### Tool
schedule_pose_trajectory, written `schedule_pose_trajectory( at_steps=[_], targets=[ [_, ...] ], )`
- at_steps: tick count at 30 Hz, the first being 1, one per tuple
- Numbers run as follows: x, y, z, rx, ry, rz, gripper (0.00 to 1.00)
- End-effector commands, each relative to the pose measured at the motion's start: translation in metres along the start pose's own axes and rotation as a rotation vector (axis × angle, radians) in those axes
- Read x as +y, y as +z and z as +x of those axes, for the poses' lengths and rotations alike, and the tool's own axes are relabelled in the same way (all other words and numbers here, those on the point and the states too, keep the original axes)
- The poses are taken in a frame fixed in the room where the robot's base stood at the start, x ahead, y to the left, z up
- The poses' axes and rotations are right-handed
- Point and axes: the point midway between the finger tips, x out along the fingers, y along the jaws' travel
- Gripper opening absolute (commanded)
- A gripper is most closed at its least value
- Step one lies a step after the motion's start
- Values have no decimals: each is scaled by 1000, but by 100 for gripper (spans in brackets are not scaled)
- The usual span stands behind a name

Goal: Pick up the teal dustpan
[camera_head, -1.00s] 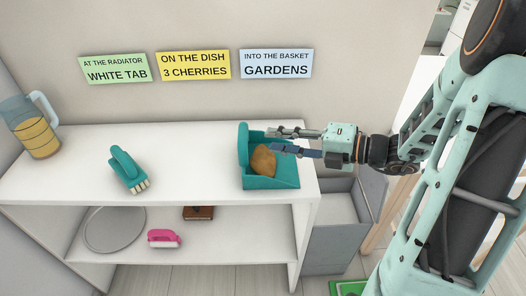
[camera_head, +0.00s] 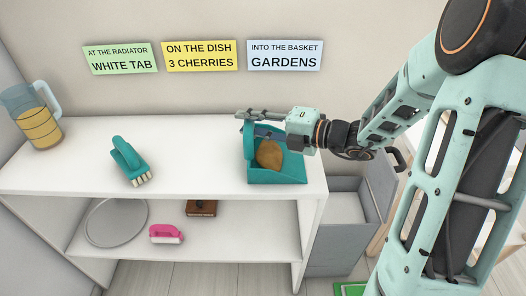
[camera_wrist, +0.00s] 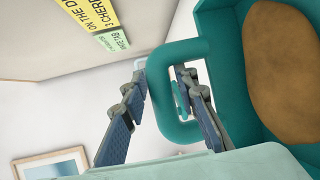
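The teal dustpan (camera_head: 277,176) sits at the right end of the white shelf's top, with a brown lump (camera_head: 269,154) lying in it. In the wrist view the dustpan (camera_wrist: 225,50) is at the right, and its looped handle (camera_wrist: 160,85) stands up in the middle. My gripper (camera_head: 246,124) is at the dustpan's upper back. In the wrist view my gripper (camera_wrist: 163,78) is open, with one finger left of the handle and the other at the loop's opening. The near bar of the loop lies between the fingers. I cannot tell whether either finger touches it.
The lower shelf holds a pink brush (camera_head: 166,233), a round tray (camera_head: 115,222) and a brown item (camera_head: 201,207). A grey bin (camera_head: 345,210) stands at the right.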

Motion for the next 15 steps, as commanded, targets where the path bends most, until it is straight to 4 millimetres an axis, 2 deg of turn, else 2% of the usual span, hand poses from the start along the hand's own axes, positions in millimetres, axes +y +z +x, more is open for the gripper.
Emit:
schedule_pose_trajectory(
  at_steps=[6,13,15],
  targets=[
    [0,0,1,-1,0,0,27],
    [0,0,0,-1,0,0,2],
    [0,0,0,-1,0,0,0]
  ],
)
